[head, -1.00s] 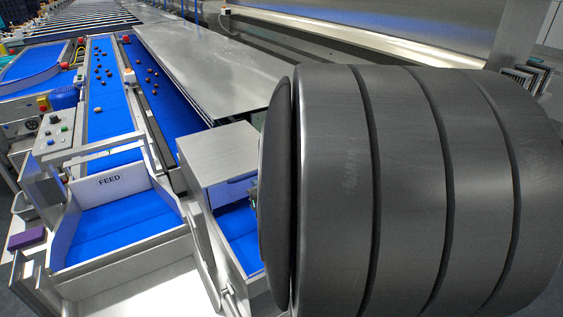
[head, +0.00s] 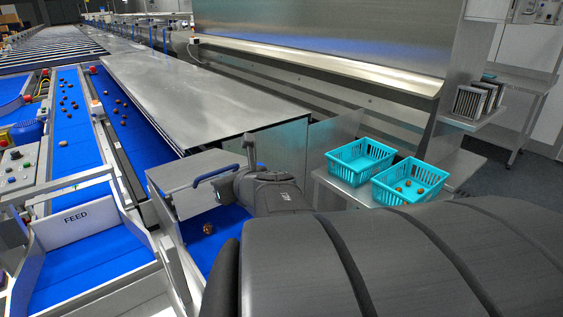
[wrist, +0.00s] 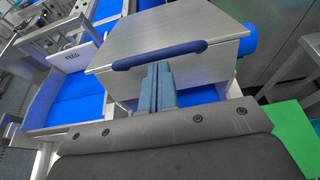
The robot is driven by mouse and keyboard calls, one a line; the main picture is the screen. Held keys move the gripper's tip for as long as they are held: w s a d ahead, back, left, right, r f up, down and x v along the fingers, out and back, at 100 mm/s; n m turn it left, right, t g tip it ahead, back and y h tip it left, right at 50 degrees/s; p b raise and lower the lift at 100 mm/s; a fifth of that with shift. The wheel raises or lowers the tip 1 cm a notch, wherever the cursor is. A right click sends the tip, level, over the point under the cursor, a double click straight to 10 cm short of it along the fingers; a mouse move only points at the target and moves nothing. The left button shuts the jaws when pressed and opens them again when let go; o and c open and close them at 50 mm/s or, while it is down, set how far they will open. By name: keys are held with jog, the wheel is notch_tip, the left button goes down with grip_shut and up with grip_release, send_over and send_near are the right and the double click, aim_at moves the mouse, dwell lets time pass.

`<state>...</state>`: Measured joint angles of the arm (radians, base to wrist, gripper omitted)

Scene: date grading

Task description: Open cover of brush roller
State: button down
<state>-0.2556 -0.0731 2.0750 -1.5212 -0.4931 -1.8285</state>
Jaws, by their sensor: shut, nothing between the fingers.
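The brush roller cover (head: 178,172) is a grey metal box lid at the end of the blue belt, with a blue bar handle (head: 216,174) along its edge. It looks closed. In the wrist view the cover (wrist: 160,30) fills the upper middle, and its handle (wrist: 190,48) runs across the front edge. My gripper (wrist: 159,68) is shut and empty, its fingertips just below the middle of the handle. I cannot tell if they touch it.
Two turquoise baskets (head: 341,173) stand on a shelf to the right, one holding dates. A date (head: 208,229) lies on the blue surface below the cover. The FEED hopper (head: 75,217) is at left. A wide metal panel (head: 200,92) lies behind.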

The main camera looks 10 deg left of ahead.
jog(key=w+a+r, duration=0.1)
jog(key=r, duration=0.2)
jog(key=a+r, duration=0.1)
jog(key=r, duration=0.1)
jog(key=w+r, duration=0.1)
jog(key=r, duration=0.2)
jog(key=shift+w+a+r, duration=0.3)
jog(key=shift+w+a, duration=0.05)
jog(key=shift+a, duration=0.05)
jog(key=w+a+r, duration=1.5)
jog(key=shift+r+g+h, duration=0.2)
jog(key=shift+g+h, duration=0.1)
